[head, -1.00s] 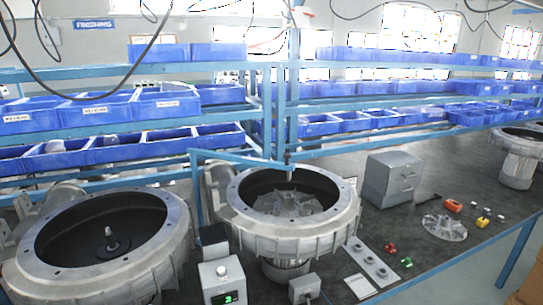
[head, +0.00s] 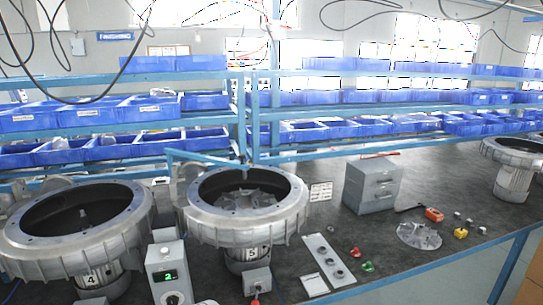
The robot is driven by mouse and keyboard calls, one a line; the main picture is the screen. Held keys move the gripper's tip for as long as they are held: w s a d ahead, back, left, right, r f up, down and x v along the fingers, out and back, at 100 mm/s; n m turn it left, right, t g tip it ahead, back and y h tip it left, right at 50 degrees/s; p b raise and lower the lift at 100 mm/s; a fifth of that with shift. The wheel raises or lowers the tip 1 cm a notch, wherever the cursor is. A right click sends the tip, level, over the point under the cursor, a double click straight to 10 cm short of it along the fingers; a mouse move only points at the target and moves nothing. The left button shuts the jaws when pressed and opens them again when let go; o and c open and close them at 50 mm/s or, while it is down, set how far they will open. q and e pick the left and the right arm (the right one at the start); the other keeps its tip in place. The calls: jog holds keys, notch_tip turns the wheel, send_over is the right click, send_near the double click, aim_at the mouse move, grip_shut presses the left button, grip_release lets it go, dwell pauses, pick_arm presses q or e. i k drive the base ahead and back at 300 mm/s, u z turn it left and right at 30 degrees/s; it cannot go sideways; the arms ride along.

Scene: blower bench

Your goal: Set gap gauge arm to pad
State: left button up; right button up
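A thin blue arm (head: 205,158), which looks like the gap gauge arm, reaches right from a blue post at the back of the middle blower housing (head: 247,232). Its free end, with a short tip pointing down, is above the back of the housing's opening. A finned impeller (head: 246,199) sits inside that housing. A small white square plate (head: 314,285) lies on the bench in front; I cannot tell whether it is the pad. Neither of my grippers is in view.
A second housing (head: 78,240) stands left, with a grey control box (head: 168,272) with a green display between. A grey drawer cabinet (head: 371,184), a loose impeller (head: 419,236), an orange meter (head: 434,214) and small parts lie right. Shelves of blue bins run behind.

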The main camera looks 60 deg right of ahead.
aim_at(243, 166)
jog(key=z, duration=1.55)
jog(key=i, duration=0.1)
jog(key=u, duration=0.05)
